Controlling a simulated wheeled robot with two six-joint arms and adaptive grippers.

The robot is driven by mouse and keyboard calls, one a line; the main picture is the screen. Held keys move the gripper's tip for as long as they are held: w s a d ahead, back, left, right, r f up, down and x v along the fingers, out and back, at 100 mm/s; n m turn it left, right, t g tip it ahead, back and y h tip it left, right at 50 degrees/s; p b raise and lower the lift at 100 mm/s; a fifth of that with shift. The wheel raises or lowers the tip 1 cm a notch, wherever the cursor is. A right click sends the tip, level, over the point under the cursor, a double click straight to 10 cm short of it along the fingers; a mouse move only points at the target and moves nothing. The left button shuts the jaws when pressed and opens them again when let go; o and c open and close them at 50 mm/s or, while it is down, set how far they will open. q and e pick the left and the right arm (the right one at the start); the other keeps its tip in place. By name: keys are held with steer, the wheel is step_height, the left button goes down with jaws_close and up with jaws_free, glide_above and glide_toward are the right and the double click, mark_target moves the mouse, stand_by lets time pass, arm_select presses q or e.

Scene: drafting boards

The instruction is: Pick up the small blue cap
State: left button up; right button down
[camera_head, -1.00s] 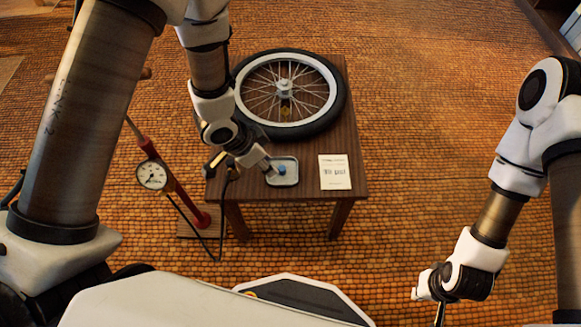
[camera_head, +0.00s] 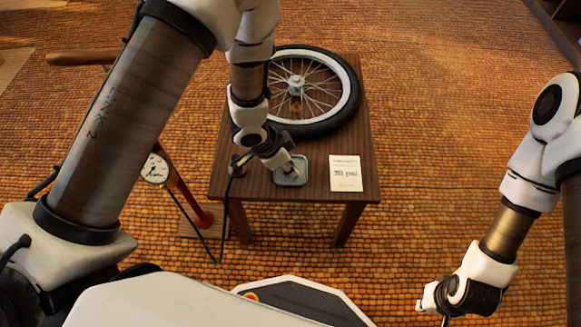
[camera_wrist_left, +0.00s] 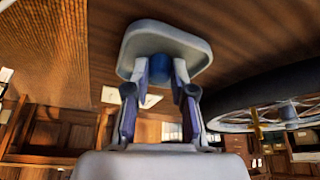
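The small blue cap (camera_wrist_left: 160,69) is in a shallow grey tray on the wooden table. In the left wrist view the cap lies between the fingertips of my left gripper (camera_wrist_left: 160,76), one on each side, with little or no visible gap. I cannot tell whether they press on it. In the head view my left gripper (camera_head: 289,168) reaches down into the tray (camera_head: 291,182) and hides the cap. My right gripper (camera_head: 445,310) hangs at the lower right, away from the table. Its fingers are too small and cut off to judge.
A spoked wheel with a black tyre (camera_head: 345,114) lies on the table (camera_head: 313,192) behind the tray. A printed card (camera_head: 346,174) lies to the tray's right. A red pump with a gauge (camera_head: 156,169) stands on the left, its black hose (camera_head: 221,225) beside the table.

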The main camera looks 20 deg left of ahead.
arm_select(q)
steer(key=shift+r, duration=0.1)
step_height(320, 180, up, 10)
steer(key=p, duration=0.5)
